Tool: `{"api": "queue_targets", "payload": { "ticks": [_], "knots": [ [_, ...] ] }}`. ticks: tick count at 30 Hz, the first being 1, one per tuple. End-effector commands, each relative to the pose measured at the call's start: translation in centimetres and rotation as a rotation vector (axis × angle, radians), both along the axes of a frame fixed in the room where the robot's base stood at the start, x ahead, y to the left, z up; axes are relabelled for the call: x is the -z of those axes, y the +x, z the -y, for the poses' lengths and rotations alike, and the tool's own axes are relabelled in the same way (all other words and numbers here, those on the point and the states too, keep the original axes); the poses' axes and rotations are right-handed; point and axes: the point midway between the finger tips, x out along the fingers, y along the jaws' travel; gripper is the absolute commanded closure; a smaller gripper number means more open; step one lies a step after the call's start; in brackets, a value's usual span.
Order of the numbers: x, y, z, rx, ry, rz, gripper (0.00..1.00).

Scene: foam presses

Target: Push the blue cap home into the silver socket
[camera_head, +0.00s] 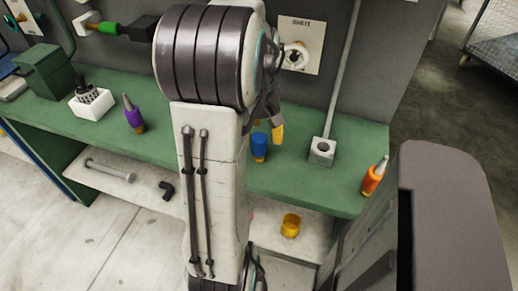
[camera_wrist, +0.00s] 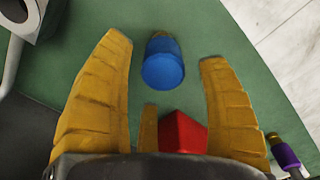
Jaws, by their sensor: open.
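The blue cap (camera_head: 259,148) stands on the green bench, just right of my arm in the head view. In the wrist view the blue cap (camera_wrist: 163,67) shows between the tips of my two yellow fingers, with a gap on each side. My gripper (camera_head: 274,130) is open and empty, near the cap; its fingers (camera_wrist: 165,52) are spread wide. The silver socket (camera_head: 322,151) is a block with a round dark hole on top, right of the cap. Its corner shows at the top left of the wrist view (camera_wrist: 22,18).
A red block (camera_wrist: 182,133) shows low between my fingers in the wrist view. A purple bottle (camera_head: 133,114) and a white holder (camera_head: 91,102) stand left on the bench. An orange bottle (camera_head: 373,179) stands at its right end. A grey pole rises behind the socket.

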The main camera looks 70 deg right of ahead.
Motion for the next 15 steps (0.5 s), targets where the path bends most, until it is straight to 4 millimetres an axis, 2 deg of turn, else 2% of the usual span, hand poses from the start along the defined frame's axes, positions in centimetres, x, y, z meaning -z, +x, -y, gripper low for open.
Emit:
{"api": "queue_targets", "payload": {
  "ticks": [9, 15],
  "knots": [
    [3.5, 0.0, -0.6, 0.0, 0.003, -0.001, 0.31],
    [5.1, 0.0, -0.5, 0.0, 0.001, 0.0, 0.31]
  ]
}}
